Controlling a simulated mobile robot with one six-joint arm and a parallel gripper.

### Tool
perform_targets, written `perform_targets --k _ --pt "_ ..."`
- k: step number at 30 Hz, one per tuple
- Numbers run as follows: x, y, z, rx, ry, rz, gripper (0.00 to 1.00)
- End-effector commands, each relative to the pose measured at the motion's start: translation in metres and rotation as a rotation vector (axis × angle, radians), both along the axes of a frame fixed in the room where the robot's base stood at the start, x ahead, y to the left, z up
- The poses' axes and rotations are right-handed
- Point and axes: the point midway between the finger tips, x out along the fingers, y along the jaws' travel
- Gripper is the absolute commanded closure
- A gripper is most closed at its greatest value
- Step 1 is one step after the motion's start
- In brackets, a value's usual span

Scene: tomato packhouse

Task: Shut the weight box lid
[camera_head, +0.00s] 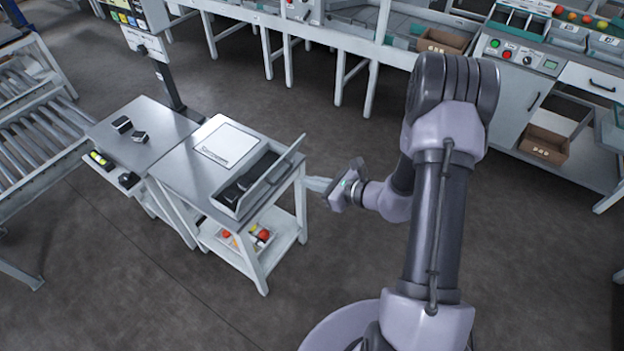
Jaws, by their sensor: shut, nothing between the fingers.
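The weight box (224,207) sits along the right edge of a small metal-topped table. Its grey lid (284,165) stands open, tilted up along the box's right side, the side nearer my gripper. Dark weights (242,184) show inside the box. My gripper (314,184) is shut and empty. It is in the air to the right of the lid and the table, with a small gap between its fingertips and the lid in the picture.
A white flat plate, perhaps a scale (228,143), lies on the same table (190,170). A tray of red and orange items (258,238) stands on the shelf below. A second table (150,125) adjoins at left, with a roller conveyor (35,120) beyond. The floor is clear around my gripper.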

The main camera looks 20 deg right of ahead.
Motion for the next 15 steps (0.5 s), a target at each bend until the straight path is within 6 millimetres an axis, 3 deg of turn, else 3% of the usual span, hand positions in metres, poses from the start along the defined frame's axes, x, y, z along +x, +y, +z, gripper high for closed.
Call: perform_targets --k 7,15 --pt "0.040 0.031 -0.025 -0.001 0.001 0.004 1.00" --pt "0.068 0.050 -0.009 -0.001 -0.001 0.004 1.00"
